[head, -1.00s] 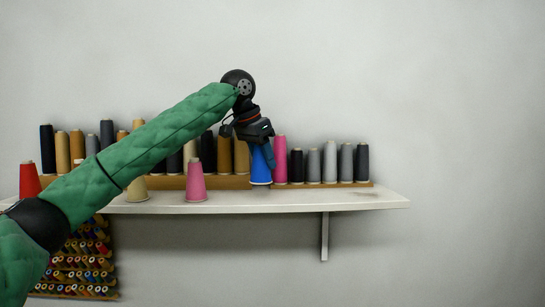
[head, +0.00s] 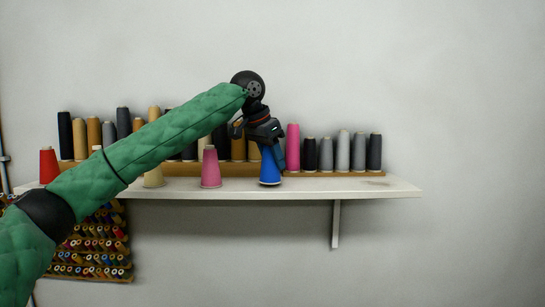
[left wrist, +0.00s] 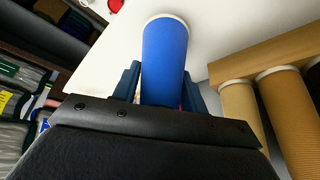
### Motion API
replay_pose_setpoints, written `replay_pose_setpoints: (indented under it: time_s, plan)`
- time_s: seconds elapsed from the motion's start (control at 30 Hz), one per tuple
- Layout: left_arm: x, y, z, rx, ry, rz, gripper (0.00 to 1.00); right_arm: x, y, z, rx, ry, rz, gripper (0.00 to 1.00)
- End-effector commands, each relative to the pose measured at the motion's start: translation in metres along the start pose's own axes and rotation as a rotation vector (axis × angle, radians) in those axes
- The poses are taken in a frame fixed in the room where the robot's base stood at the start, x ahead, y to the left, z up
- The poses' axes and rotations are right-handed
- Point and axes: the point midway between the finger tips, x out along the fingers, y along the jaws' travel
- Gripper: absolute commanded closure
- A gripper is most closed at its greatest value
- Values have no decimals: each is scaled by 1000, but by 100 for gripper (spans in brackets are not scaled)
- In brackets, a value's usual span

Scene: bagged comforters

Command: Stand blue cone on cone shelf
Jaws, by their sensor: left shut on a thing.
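The blue cone (head: 270,168) is upright at the front of the white cone shelf (head: 350,187), right of the pink cone. Its base looks at or just above the shelf surface; I cannot tell whether it touches. My left gripper (head: 272,150) is shut on the blue cone, reaching it from above and behind the arm's wrist. In the left wrist view the blue cone (left wrist: 164,60) sits between the two dark blue fingers (left wrist: 160,85), with its white-rimmed end over the white surface. My right gripper is not in view.
A pink cone (head: 210,168), a cream cone (head: 154,178) and a red cone (head: 48,166) stand along the shelf front. Several tall dark, tan and grey cones line a wooden ledge (head: 335,174) behind. The shelf's right end is clear. A rack of small spools (head: 95,245) hangs below left.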

Motion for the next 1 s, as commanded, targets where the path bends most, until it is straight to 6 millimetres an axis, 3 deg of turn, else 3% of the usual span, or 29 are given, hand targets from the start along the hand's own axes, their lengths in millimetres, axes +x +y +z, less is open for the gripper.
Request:
replay_pose_setpoints:
  time_s: [0.43, 1.0]
  plan:
    - [3, 0, 1, 0, 0, 0, 92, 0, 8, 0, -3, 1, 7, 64]
    - [9, 0, 4, 0, 0, 0, 92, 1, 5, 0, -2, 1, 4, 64]
